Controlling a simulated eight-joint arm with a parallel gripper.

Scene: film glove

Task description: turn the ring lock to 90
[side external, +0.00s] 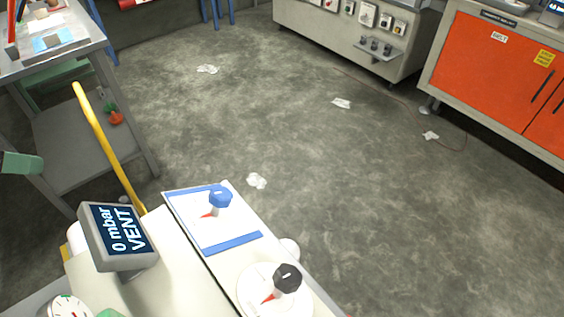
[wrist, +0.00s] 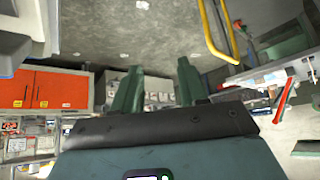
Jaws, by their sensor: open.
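In the side external view, a black knob (side external: 288,279) with a red pointer stands on a round white dial (side external: 251,287) at the bottom. A blue knob (side external: 220,196) with a red pointer stands on a white plate with blue bands (side external: 233,243) behind it. I cannot tell which of these, if either, is the ring lock. In the wrist view, my gripper (wrist: 157,78) shows two green fingers, spread apart with nothing between them. Neither knob is clearly seen there. The gripper cannot be made out for sure in the side external view.
A display reading "0 mbar VENT" (side external: 117,236) stands left of the knobs. A yellow rail (side external: 108,146) rises behind it. A grey shelf bench (side external: 85,150) is at the left. Orange cabinets (side external: 490,72) are at the far right. The floor between holds only scraps.

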